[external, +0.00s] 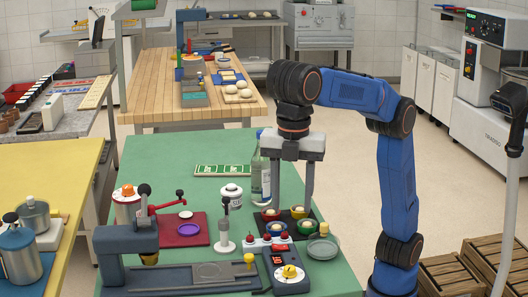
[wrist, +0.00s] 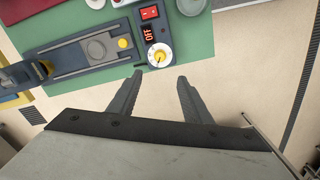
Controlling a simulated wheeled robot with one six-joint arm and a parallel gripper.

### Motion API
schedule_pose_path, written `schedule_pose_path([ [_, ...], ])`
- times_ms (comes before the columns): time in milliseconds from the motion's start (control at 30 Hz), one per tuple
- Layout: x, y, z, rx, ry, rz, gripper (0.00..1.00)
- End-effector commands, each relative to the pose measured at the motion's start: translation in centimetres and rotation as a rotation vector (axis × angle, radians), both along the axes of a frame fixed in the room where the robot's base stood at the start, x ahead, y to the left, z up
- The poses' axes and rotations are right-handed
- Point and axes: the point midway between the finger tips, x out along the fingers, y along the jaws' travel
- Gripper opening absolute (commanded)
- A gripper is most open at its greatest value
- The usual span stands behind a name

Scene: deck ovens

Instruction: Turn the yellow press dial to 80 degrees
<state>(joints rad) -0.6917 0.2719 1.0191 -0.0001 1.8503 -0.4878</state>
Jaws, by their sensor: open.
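The yellow press dial (external: 289,271) sits with a white face on the blue-grey control box at the table's front edge. In the wrist view the dial (wrist: 160,55) lies just beyond my fingertips, roughly centred between them. The box also carries a red switch (wrist: 149,13) and a small display (wrist: 148,33) reading OFF. The press (external: 125,242) stands left of the box, with its long bed running towards it. My gripper (external: 292,200) is open and empty, pointing down above the table, apart from the dial; its fingers (wrist: 160,78) also show in the wrist view. The dial's angle is too small to read.
Small bowls on a dark tray (external: 317,222) stand behind the box, with a clear bottle (external: 261,180) behind them. A white-based stand (external: 225,243) and a red mat (external: 172,238) lie behind the press.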

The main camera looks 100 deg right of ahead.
Motion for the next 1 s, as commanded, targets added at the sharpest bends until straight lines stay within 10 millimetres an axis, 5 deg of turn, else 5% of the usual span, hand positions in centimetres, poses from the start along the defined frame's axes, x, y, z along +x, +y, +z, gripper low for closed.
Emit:
schedule_pose_path([
  [1000,0.0,-0.1,-15.7,-0.001,0.001,-0.001,0.45],
])
